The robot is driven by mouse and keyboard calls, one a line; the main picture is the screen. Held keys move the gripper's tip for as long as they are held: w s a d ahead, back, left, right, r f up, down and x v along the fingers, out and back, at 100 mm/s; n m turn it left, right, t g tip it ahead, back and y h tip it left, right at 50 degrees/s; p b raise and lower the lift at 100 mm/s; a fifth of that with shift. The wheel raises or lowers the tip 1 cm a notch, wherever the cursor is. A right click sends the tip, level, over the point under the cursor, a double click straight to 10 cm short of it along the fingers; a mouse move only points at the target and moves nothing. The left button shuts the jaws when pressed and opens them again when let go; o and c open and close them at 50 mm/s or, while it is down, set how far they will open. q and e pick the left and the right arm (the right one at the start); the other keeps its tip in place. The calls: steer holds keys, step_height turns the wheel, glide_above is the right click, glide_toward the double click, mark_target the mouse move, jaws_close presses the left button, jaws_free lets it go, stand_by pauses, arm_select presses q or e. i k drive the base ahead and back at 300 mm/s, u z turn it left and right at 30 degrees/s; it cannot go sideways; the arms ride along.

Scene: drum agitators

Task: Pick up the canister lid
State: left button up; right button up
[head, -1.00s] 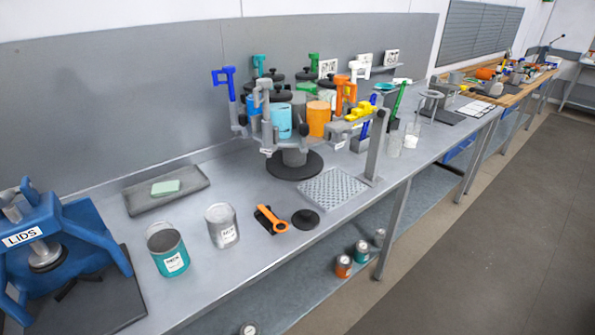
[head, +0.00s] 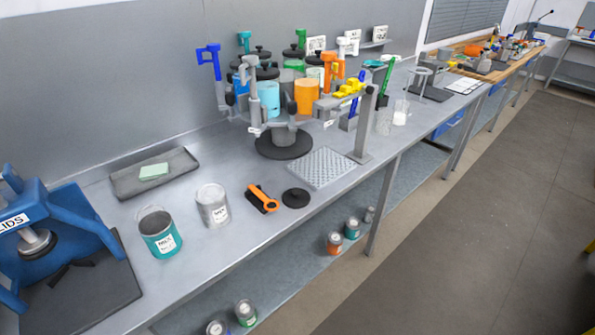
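A flat round black disc (head: 296,198), which looks like the canister lid, lies on the grey bench near its front edge. It is just right of an orange and black hand tool (head: 263,197) and apart from it. Other black lids with knobs, such as the one at the carousel's back (head: 293,52), sit on canisters in the carousel. Neither of my grippers is in view.
A perforated metal plate (head: 322,167) lies behind the disc, below a grey post (head: 364,125). A grey canister (head: 213,206) and an open teal canister (head: 160,235) stand left of the tool. The blue lid press (head: 45,240) is far left. Floor in front is clear.

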mark_target(296, 198)
steer(key=z, duration=2.45)
steer(key=k, duration=0.95)
steer(key=u, duration=0.85)
